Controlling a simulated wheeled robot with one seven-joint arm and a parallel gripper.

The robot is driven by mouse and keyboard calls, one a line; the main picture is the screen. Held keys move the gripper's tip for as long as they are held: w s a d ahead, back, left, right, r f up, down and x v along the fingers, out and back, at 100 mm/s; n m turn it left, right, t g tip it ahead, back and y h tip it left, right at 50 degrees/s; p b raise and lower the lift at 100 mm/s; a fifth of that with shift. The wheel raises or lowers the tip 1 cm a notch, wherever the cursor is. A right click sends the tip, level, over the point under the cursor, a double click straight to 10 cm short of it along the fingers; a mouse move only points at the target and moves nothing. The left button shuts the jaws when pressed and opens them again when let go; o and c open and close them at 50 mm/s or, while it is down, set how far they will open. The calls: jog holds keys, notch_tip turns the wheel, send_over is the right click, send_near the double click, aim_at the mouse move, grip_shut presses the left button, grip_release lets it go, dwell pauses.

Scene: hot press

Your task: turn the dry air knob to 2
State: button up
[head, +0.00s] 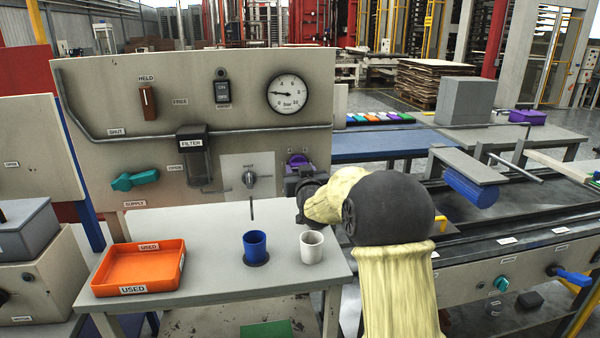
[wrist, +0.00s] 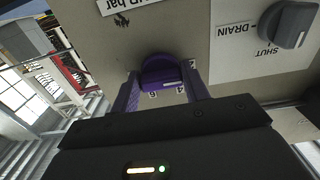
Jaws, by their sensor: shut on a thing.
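A purple knob (wrist: 160,72) sits on the grey panel, with the small numbers 4 and 6 showing beside it in the wrist view. Its name is not readable; a cut-off label above it ends in "bar". My gripper (wrist: 160,86) is shut on the knob, with one purple finger on each side. In the head view the knob (head: 298,160) is mostly hidden behind my gripper (head: 294,172), at the panel's lower right. The knob's pointer and exact setting cannot be made out.
A grey shut/drain knob (head: 249,179) is just left of the purple one. A pressure gauge (head: 288,93) is above. On the table (head: 215,290) below stand an orange tray (head: 140,268), a blue cup (head: 255,245) and a white cup (head: 311,247).

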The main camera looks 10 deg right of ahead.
jog(key=shift+f, duration=0.1)
jog(key=o, duration=1)
jog(key=s+b, duration=0.2)
jog(key=s, duration=1.5)
jog(key=shift+s, duration=0.2)
